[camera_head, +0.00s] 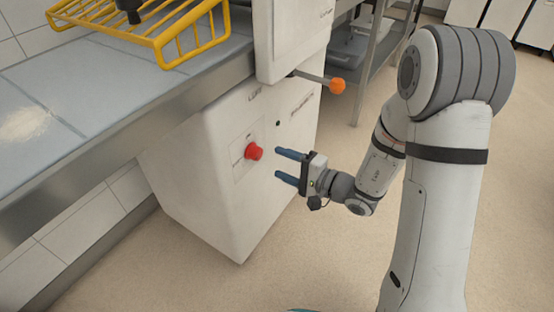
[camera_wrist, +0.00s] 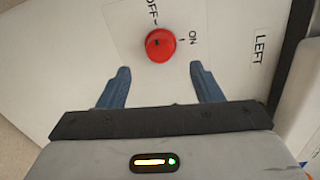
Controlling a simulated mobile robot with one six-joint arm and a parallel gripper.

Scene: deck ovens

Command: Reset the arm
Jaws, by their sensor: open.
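My gripper (camera_head: 276,163) is open and empty, with two blue fingers pointing left toward the front of a white cabinet (camera_head: 200,205). A red knob (camera_head: 254,152) sits on a labelled plate on that cabinet, a short way in front of the fingertips and apart from them. In the wrist view the red knob (camera_wrist: 160,45) lies ahead of and between the two fingers of my gripper (camera_wrist: 162,72). "OFF" and "ON" are printed beside the knob, and a dark mark shows on its face. The word "LEFT" is printed on the cabinet at the right.
An orange ball-ended lever (camera_head: 337,85) sticks out from the machine above my gripper. A yellow wire rack (camera_head: 165,30) rests on the tiled counter (camera_head: 75,90), which has a white powdery patch. A metal shelf (camera_head: 366,60) stands behind. The floor (camera_head: 300,260) below my gripper is clear.

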